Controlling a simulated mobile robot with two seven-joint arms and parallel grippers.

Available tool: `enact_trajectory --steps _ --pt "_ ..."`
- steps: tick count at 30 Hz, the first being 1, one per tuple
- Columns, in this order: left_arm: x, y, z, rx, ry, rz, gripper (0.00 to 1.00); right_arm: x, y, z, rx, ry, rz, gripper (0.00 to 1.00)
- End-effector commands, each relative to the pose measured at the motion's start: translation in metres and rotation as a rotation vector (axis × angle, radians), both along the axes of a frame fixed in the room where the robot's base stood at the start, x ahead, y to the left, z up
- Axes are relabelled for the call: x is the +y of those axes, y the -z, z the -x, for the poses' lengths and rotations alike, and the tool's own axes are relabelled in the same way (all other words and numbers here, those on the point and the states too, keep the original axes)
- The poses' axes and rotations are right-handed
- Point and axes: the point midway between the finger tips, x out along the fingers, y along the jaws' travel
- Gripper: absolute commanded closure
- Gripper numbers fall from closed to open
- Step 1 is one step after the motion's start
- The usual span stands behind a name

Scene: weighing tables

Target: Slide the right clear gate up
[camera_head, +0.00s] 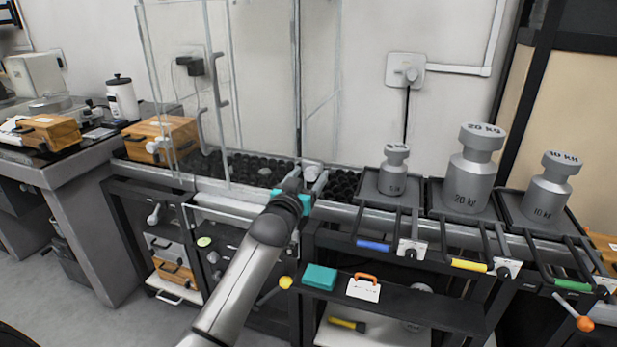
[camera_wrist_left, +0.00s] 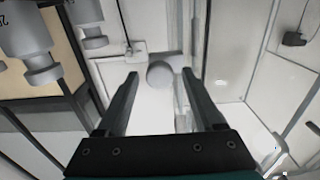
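The clear gates stand on the back bench as tall see-through panes with pale edges. The right clear gate (camera_head: 265,85) is beside the upright dark post in the head view, with its lower edge down near my left gripper (camera_head: 307,184). A round grey knob (camera_head: 311,171) shows at the fingertips there. In the left wrist view the same knob (camera_wrist_left: 161,74) lies between and just beyond the two spread fingers of my left gripper (camera_wrist_left: 158,82). The fingers are open, and contact with the knob cannot be told. My right gripper is in neither view.
Grey weights, a small one (camera_head: 393,172), a large one (camera_head: 473,170) and another (camera_head: 549,188), stand on trays right of the gripper. A wooden box (camera_head: 160,138) is at the left. A dark shelf (camera_head: 420,308) sits below. The wall behind holds a socket (camera_head: 405,70).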

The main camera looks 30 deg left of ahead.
Motion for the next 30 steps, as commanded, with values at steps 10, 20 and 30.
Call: enact_trajectory --steps 10,20,30 --pt "-0.0002 0.0002 0.0003 0.000 0.000 0.000 0.72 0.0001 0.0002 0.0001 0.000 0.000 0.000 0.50" --pt "-0.0003 0.0004 0.0003 0.000 0.000 0.000 1.00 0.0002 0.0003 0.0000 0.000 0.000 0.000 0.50" --pt "-0.0003 0.0005 0.0003 0.000 0.000 0.001 1.00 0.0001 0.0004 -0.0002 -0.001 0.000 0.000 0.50"
